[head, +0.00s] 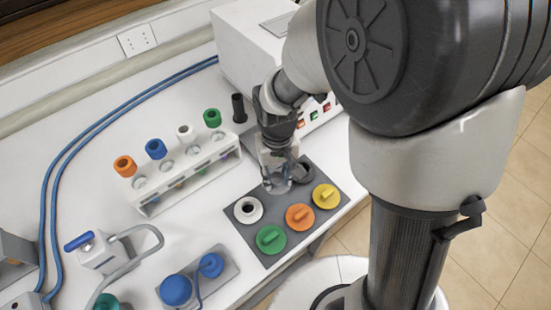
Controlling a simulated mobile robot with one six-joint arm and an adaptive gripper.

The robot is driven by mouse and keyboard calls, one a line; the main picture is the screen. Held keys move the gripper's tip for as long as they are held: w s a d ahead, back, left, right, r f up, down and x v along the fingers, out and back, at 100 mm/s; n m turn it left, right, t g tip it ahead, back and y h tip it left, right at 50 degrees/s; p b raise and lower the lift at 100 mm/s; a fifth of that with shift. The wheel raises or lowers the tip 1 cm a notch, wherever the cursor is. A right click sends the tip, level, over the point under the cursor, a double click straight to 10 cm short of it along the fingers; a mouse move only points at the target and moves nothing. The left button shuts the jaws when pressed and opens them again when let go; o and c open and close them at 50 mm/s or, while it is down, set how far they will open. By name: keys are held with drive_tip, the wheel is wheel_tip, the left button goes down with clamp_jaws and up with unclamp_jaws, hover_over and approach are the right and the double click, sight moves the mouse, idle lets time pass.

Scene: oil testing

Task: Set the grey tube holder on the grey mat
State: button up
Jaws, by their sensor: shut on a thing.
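The grey mat (278,214) lies on the white bench near its front right edge. A dark grey round piece (304,170), which looks like the grey tube holder, is at the mat's back right part, just right of my gripper. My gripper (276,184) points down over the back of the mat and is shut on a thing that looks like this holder. The grip itself is partly hidden by the fingers. I cannot tell whether the holder touches the mat. A white holder (248,210), a green one (270,239), an orange one (300,217) and a yellow one (326,196) sit on the mat.
A white rack (188,178) with orange, blue, white and green capped tubes stands left of my gripper. A black cylinder (238,108) and a white machine (250,42) are behind. Blue parts on a grey plate (226,270) lie at the front. Blue hoses run along the left.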

drive_tip(key=shift+f+b, duration=0.7)
drive_tip(key=shift+f, duration=1.5)
drive_tip(key=shift+f, duration=0.2)
drive_tip(key=o, duration=1.1)
drive_tip(key=shift+c, duration=0.2)
wheel_tip(320, 180, up, 12)
drive_tip(key=r+p, duration=0.1)
drive_tip(key=p, duration=0.3)
drive_tip(key=s+d+r+m+t, duration=0.2)
drive_tip(key=s+d+r+t, duration=0.2)
drive_tip(key=s+d+r, duration=0.7)
wheel_tip(320, 180, up, 3)
drive_tip(key=s, duration=0.2)
drive_tip(key=shift+s+f+t, duration=0.15)
drive_tip(key=shift+s+t, duration=0.15)
